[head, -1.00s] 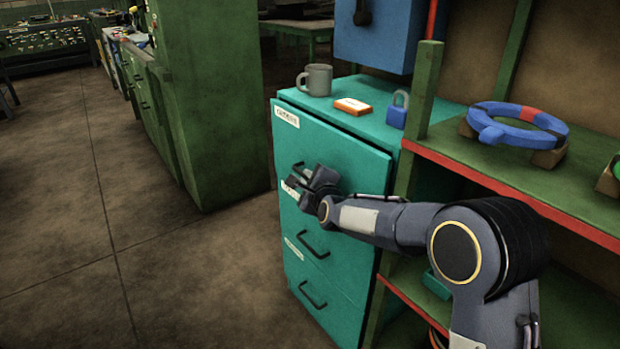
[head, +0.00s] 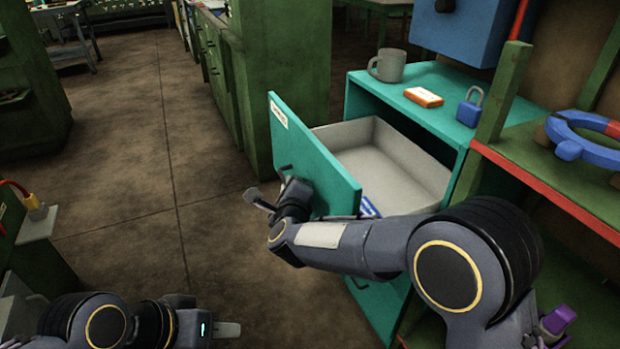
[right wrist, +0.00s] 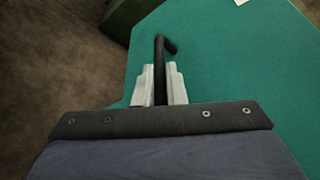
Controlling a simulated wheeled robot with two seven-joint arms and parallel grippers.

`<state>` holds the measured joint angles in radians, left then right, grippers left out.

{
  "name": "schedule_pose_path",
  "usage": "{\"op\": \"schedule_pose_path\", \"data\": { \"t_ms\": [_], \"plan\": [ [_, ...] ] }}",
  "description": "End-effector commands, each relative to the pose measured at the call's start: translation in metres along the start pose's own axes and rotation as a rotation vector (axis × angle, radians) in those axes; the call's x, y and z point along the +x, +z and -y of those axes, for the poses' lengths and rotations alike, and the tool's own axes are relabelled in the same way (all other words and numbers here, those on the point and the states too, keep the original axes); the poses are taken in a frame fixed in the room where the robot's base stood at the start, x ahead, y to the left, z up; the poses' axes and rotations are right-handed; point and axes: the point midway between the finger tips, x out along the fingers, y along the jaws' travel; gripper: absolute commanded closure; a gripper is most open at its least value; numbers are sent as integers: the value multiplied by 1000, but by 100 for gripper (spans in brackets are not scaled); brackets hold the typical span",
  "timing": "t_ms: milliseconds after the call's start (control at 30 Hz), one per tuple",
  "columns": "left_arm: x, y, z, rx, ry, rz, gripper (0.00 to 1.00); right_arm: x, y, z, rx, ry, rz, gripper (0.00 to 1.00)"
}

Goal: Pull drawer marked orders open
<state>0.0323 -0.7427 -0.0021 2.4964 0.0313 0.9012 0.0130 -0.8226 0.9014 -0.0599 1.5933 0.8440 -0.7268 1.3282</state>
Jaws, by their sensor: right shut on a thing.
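The teal cabinet (head: 420,115) has its top drawer pulled out, with the drawer's teal front (head: 308,160) well clear of the cabinet. The white label (head: 278,115) on that front is too small to read. The grey drawer box (head: 385,165) shows behind the front, with a blue and white item (head: 369,207) low inside, partly hidden. My right gripper (right wrist: 160,88) is shut on the black drawer handle (right wrist: 160,48), one pale finger on each side of it. My left gripper (head: 225,329) is low at the bottom of the head view, away from the cabinet; its jaw gap is not visible.
A green shelf (head: 520,165) with a blue ring (head: 580,135) adjoins at right. Open floor (head: 150,180) lies left of the drawer.

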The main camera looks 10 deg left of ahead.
Motion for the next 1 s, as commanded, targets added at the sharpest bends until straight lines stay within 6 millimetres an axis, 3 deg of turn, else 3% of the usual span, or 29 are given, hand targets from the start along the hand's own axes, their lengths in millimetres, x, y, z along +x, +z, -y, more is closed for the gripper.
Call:
{"op": "schedule_pose_path", "data": {
  "t_ms": [200, 667, 700, 833, 1000],
  "plan": [
    [-2, -1, -1, 0, 0, 0, 64, -5, 13, -11, -1, 1, -1, 100],
    [-2, -1, -1, 0, 0, 0, 64, -6, 16, -13, 1, 0, -2, 100],
    [-2, -1, -1, 0, 0, 0, 64, -6, 16, -12, 1, 0, -2, 84],
    [-2, -1, -1, 0, 0, 0, 64, -6, 16, -12, 1, -1, -2, 68],
    [-2, -1, -1, 0, 0, 0, 64, -6, 16, -12, 1, -1, -1, 68]
  ]
}}
